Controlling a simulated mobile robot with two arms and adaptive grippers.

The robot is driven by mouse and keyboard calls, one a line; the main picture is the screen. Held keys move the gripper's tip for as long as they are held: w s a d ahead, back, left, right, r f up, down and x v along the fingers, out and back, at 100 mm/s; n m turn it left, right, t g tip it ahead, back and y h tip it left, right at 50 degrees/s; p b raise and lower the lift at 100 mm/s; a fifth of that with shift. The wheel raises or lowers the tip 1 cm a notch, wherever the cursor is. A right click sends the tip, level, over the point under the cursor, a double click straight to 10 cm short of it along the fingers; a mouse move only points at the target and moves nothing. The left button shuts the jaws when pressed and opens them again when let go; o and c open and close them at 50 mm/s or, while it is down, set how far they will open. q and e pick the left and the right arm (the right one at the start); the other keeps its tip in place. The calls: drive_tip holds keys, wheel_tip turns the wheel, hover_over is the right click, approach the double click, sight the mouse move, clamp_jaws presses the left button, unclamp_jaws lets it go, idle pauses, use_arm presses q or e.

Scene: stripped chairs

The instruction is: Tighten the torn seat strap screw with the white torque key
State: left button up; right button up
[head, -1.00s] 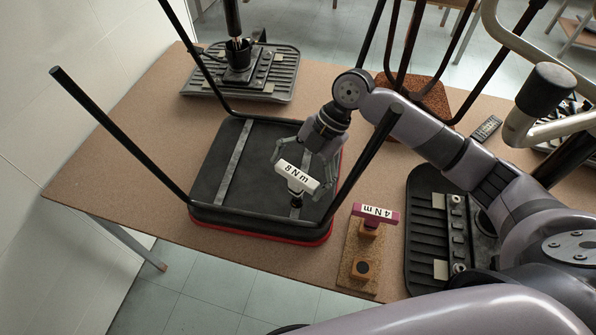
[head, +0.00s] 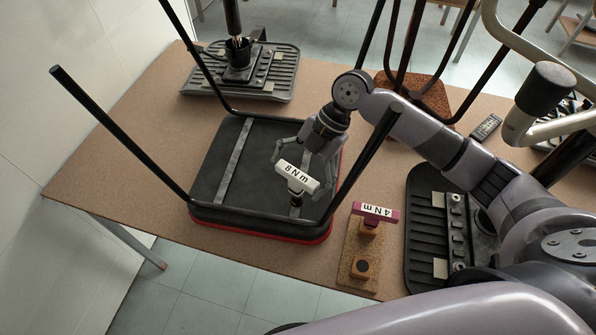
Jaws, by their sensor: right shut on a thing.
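An upturned chair with a black underside (head: 252,185) and a red rim lies on the table, legs up. One grey strap (head: 235,160) crosses its left part. A second strap (head: 295,210) shows in short pieces at the right, partly hidden by the key and my gripper; I cannot make out its tear. My right gripper (head: 297,172) is shut on the white torque key (head: 298,176), marked 8 N m. The key's shaft points down at the right strap; its tip and the screw are too small to tell apart. My left gripper is not in view.
A pink key (head: 375,212) marked 4 N m stands in a cork holder (head: 357,258) with a free socket. Chair legs rise on both sides of my right arm. A black ribbed tray (head: 425,235) lies right, another ribbed base (head: 270,85) at the back, a remote (head: 487,127) far right.

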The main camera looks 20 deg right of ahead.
drive_tip(key=shift+f+b, duration=0.45)
drive_tip(key=shift+f, duration=0.4)
idle(0.3)
drive_tip(key=shift+m+p, duration=0.5)
drive_tip(key=shift+p, duration=0.15)
drive_tip(key=shift+m+t+p, duration=0.8)
drive_tip(key=shift+m+p, duration=0.2)
